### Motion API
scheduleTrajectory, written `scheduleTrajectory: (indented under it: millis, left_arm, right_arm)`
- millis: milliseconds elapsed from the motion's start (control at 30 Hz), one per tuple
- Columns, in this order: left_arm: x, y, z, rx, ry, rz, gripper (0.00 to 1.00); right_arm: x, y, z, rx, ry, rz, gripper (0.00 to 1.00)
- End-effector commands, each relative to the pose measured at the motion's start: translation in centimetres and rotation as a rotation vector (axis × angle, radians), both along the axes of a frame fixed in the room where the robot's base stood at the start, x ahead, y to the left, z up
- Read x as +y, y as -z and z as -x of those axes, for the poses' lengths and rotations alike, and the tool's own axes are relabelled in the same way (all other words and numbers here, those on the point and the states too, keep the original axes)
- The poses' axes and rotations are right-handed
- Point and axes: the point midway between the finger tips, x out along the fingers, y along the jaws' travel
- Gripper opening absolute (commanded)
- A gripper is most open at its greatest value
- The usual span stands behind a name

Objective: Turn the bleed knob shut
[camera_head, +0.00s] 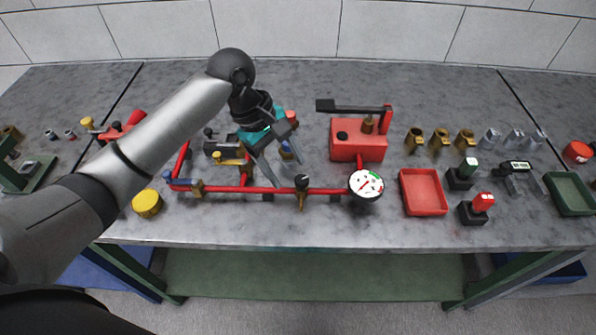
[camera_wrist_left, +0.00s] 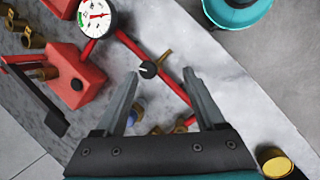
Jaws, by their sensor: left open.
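The bleed knob, seemingly the small black knob (camera_head: 302,182) with a white mark on a brass fitting, sits on the red pipe (camera_head: 240,190). It also shows in the left wrist view (camera_wrist_left: 148,70), between the lines of the two fingertips and nearer the left one. My left gripper (camera_head: 286,172) is open and empty, pointing down just left of the knob in the head view. I cannot tell its exact height above the knob; no contact is visible. A round white gauge (camera_head: 366,184) stands on the pipe to the right. My right gripper is in neither view.
A red pump box (camera_head: 358,148) with a black lever stands behind the gauge. Brass valves with yellow (camera_head: 230,161) and blue (camera_head: 178,181) handles are left of the knob. A yellow cap (camera_head: 147,203) and an empty red tray (camera_head: 422,192) lie farther out. The front edge strip is mostly clear.

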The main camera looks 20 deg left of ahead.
Motion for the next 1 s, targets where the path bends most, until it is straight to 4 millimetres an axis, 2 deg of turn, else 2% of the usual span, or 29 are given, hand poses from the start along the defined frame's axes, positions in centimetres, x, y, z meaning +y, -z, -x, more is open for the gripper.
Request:
scheduleTrajectory:
  millis: [33,200,300,433,567,667,1000]
  left_arm:
    - [1.1,-1.7,-1.1,0.034,-0.09,0.003,0.72]
    - [3.3,-5.7,-2.7,0.154,-0.337,0.035,0.72]
    - [4.0,-7.1,-3.1,0.197,-0.423,0.049,0.72]
    - [4.2,-7.6,-3.2,0.222,-0.469,0.058,0.72]
    - [3.7,-6.4,-3.2,0.226,-0.471,0.058,0.72]
    - [3.1,-4.7,-3.2,0.226,-0.47,0.058,0.72]
    - [0.2,2.2,-3.2,0.224,-0.469,0.058,0.72]
  right_arm:
    - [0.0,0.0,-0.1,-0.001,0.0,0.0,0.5]
    - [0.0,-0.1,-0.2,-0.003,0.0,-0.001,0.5]
    - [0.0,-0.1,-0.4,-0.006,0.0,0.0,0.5]
    - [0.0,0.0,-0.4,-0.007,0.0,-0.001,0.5]
    - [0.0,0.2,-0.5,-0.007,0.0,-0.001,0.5]
    - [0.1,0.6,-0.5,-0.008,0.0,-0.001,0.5]
    - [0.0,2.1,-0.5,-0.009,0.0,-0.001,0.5]
